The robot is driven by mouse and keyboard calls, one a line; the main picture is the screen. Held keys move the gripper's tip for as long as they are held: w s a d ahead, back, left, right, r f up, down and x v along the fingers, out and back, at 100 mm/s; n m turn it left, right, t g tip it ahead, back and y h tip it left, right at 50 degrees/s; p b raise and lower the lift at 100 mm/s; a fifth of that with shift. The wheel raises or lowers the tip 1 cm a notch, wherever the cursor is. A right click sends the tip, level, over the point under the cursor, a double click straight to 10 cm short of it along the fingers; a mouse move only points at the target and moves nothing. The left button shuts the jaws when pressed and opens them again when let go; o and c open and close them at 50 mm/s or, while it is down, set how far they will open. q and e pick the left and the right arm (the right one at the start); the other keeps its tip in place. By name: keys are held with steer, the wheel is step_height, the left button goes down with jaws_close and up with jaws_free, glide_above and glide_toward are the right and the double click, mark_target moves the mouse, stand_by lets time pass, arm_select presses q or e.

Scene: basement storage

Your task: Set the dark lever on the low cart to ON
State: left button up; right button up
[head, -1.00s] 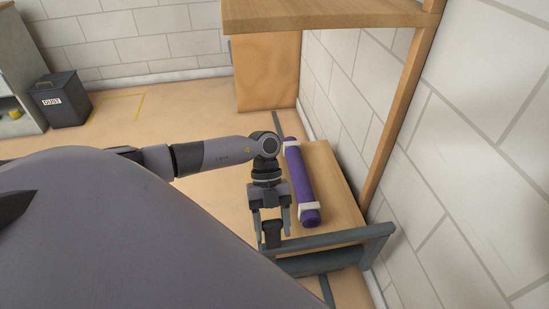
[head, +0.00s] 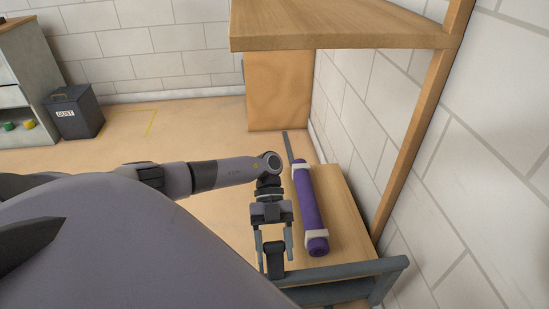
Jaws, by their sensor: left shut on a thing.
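The low cart has a pale wooden deck (head: 345,210) and a grey rail (head: 345,271) across its near end. The dark lever (head: 276,268) is a small dark block at the cart's near left corner, between my fingers and partly hidden by them. My left gripper (head: 274,255) points down and is shut on the dark lever, left of the purple roll. I cannot read any ON mark or the lever's exact angle. My right gripper is not in view.
A purple roll (head: 308,205) lies in white cradles on the cart deck. A wooden shelf (head: 340,25) with an upright post (head: 420,130) overhangs the right side, against the block wall. A dust bin (head: 75,112) stands far left. Floor beyond my arm is clear.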

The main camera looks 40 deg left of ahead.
arm_select(q)
steer(key=o, duration=1.4)
steer(key=shift+v, duration=3.6)
steer(key=shift+s+a, duration=0.1)
steer(key=shift+a, duration=0.05)
